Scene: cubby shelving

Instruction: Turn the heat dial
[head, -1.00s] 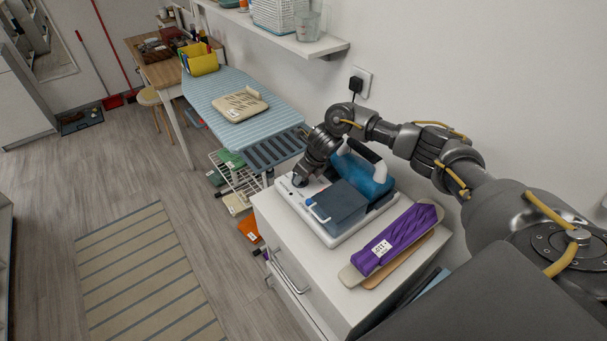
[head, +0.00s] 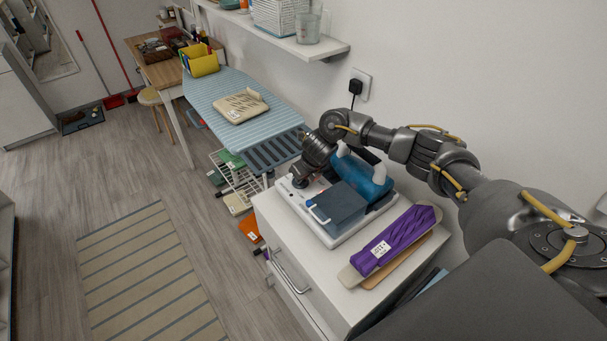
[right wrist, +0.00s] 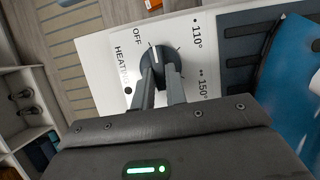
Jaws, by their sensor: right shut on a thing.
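The heat dial (right wrist: 156,57) is a dark round knob on a white panel in the right wrist view. A blue iron (head: 362,180) rests on the base behind a dark blue water tank (head: 340,207). My left gripper is not in view.
The base stands on a white drawer cabinet (head: 300,258) beside a purple folded item (head: 400,237). A blue ironing board (head: 215,92) stands to the left. A wall socket (head: 361,84) and shelf (head: 325,49) are behind.

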